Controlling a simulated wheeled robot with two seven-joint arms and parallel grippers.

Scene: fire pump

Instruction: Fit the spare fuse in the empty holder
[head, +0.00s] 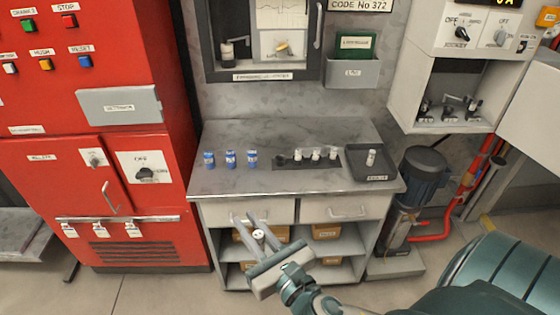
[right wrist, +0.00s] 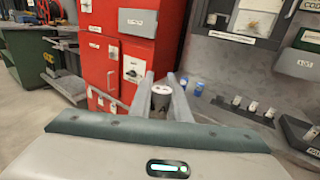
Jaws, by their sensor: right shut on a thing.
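My right gripper (head: 257,228) is shut on a small pale cylinder (head: 259,236), which looks like a fuse, in front of the bench and below its top. In the right wrist view the cylinder (right wrist: 161,99) sits between the two fingers. The holder strip (head: 290,166) lies on the bench. Its leftmost place (head: 281,160) looks dark and empty, and white fuses (head: 315,154) stand in the places to its right. Three blue-and-white cylinders (head: 230,159) stand on the bench to the left. My left gripper is not in view.
A dark tray (head: 357,172) with one small cylinder (head: 371,157) stands at the bench's right. A red cabinet (head: 100,195) stands left, and a pump motor (head: 424,167) right. Bench top (head: 230,185) is clear along its front. An open wall box (head: 264,77) hangs behind.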

